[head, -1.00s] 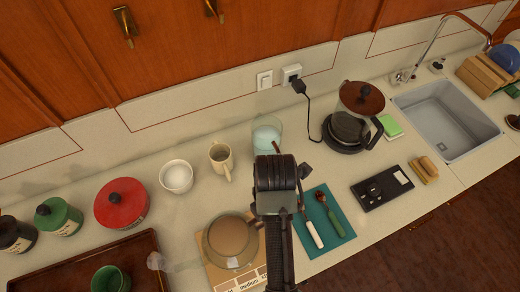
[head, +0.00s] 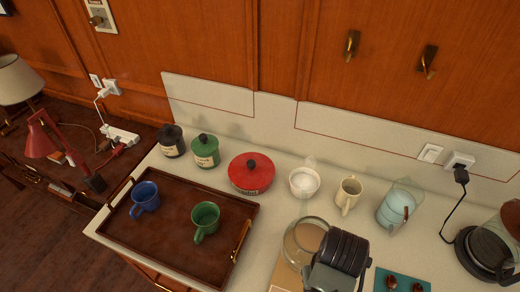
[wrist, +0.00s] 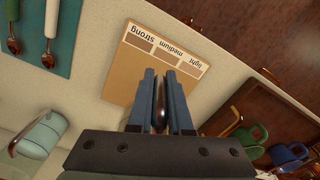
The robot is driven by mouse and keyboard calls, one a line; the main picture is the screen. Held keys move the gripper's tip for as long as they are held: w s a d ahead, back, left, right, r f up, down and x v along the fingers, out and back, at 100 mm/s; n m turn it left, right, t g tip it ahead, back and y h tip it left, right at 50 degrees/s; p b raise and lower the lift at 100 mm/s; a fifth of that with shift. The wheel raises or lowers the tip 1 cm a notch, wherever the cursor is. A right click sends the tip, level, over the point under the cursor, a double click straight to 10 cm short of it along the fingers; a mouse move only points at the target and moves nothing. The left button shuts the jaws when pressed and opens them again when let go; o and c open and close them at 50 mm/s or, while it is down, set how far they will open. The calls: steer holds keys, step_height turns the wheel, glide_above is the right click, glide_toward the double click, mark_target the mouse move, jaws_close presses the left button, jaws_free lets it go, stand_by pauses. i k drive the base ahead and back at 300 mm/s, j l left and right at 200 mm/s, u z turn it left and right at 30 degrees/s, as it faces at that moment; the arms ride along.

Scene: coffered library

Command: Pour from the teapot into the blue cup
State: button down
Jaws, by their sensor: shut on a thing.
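The teapot (head: 303,240) looks like a round clear glass pot, in the head view just left of my gripper (head: 338,260). In the wrist view my gripper (wrist: 160,78) is shut on a narrow, shiny dark-brown piece, apparently the teapot's handle. The glass body is hard to make out there, and the head view hides my fingertips. I cannot tell how high the pot is. The blue cup (head: 147,199) stands upright on the left part of the brown tray (head: 170,253), well left of the gripper. The blue cup (wrist: 287,153) also shows at the wrist view's lower right.
A green cup (head: 205,221) stands on the tray between the blue cup and my gripper. A red lidded pot (head: 250,174), white bowl (head: 304,183), cream mug (head: 348,195) and light-blue vessel (head: 391,211) stand behind. A strength card (wrist: 140,85) lies below my gripper.

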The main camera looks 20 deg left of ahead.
mark_target(145, 196)
steer(key=k+u, duration=0.1)
steer(key=u, duration=1)
steer(key=i+l+u, duration=0.2)
steer(key=i+l, duration=0.2)
steer(key=k+j, duration=0.3)
steer(key=j+z, duration=0.2)
steer(key=j, duration=0.5)
